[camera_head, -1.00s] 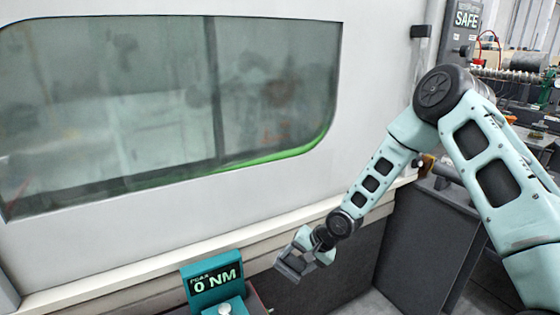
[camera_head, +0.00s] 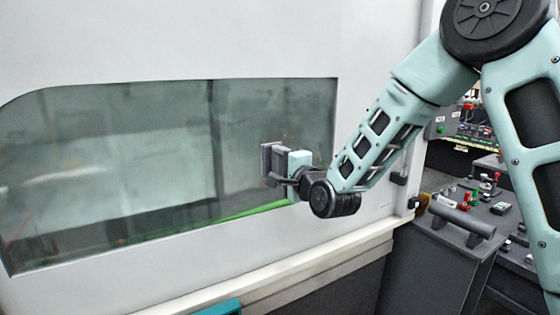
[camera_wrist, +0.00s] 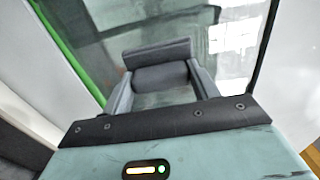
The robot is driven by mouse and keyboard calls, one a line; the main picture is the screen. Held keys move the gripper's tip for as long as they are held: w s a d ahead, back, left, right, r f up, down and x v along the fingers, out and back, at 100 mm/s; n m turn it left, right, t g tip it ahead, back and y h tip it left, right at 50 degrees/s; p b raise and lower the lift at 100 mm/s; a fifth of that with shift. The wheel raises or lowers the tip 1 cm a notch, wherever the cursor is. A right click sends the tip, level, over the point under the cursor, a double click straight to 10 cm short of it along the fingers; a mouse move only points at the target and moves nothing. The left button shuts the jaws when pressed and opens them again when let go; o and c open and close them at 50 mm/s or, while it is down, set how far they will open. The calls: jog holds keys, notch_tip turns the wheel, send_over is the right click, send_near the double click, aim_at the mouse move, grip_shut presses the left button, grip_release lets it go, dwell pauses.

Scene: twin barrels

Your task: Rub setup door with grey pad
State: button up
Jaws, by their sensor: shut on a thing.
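The setup door is a pale grey panel (camera_head: 200,50) with a large, dim window (camera_head: 150,150) that has rounded corners. My gripper (camera_head: 275,172) is in front of the right part of the window in the head view. In the wrist view my gripper (camera_wrist: 160,88) has its two fingers around the grey pad (camera_wrist: 158,55), a dark grey block. The pad also shows in the head view (camera_head: 270,160), upright and facing the glass. I cannot tell whether the pad touches the glass. Smeary marks show on the window in the wrist view.
A pale ledge (camera_head: 290,262) runs below the door. To the right stands a dark bench (camera_head: 450,235) with a dark cylinder and small parts on it. A green strip (camera_head: 250,211) lies along the window's lower edge. A teal edge (camera_head: 220,308) shows at the bottom.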

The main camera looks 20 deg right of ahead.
aim_at(271, 158)
jog(key=shift+w+a+r+p, duration=0.15)
jog(key=shift+w+p, duration=0.1)
jog(key=shift+w, duration=0.55)
jog(key=shift+w+a+f+p, duration=0.15)
jog(key=shift+w+p, duration=0.1)
jog(key=shift+w, duration=0.6)
jog(key=shift+w+a+r+p, duration=0.15)
jog(key=shift+w+p, duration=0.1)
jog(key=shift+w, duration=0.55)
jog(key=shift+w+a, duration=0.15)
jog(key=shift+w, duration=0.35)
jog(key=shift+w+a, duration=0.15)
jog(key=shift+w, duration=0.8)
